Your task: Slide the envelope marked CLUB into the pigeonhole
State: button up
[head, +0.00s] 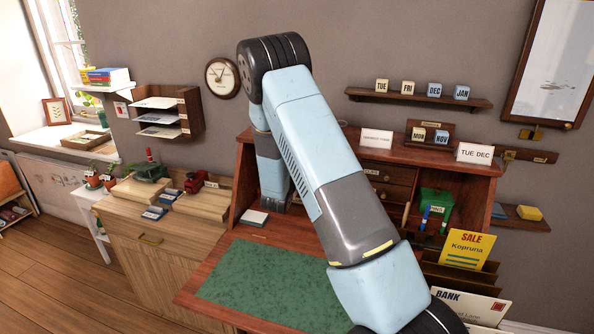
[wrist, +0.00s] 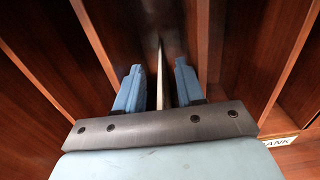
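My gripper (wrist: 158,74) is open in the wrist view. Its two blue fingers stand apart. A thin pale strip (wrist: 160,80), seen edge-on, lies between them with a visible gap on each side. It may be an envelope's edge; no marking shows on it. Tall reddish-brown wooden dividers (wrist: 203,40) with dark slots between them surround the fingers. I cannot tell which slot is the task's pigeonhole. No lettering CLUB can be read in either view.
A white label ending in "ANK" (wrist: 280,141) shows at lower right in the wrist view. In the head view, a yellow SALE card (head: 467,248) and a white BANK envelope (head: 470,306) stand in a wooden rack. The green desk mat (head: 262,280) is clear.

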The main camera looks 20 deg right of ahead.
jog(key=shift+s+a, duration=0.1)
jog(key=v, duration=1.3)
jog(key=shift+s+a, duration=0.2)
jog(key=shift+s, duration=0.05)
jog(key=s+d+r+m+g+h, duration=0.1)
jog(key=s+d+r+m+g, duration=0.5)
jog(key=s+r+m, duration=0.25)
jog(key=s+d+r+m+g+h, duration=0.1)
jog(key=s+d+r+m+g, duration=0.65)
jog(key=s, duration=0.25)
jog(key=s+a+r+m+t+y, duration=0.2)
jog(key=s+a+r+m+y, duration=0.3)
jog(key=s, duration=0.4)
jog(key=s+a+r+m+t+y, duration=0.2)
jog(key=s+a+r+m+y, duration=0.3)
jog(key=s+a+m+y, duration=0.2)
jog(key=shift+s+a+m+y, duration=0.3)
jog(key=shift+s+m, duration=0.1)
jog(key=shift+s, duration=0.5)
jog(key=shift+t, duration=0.25)
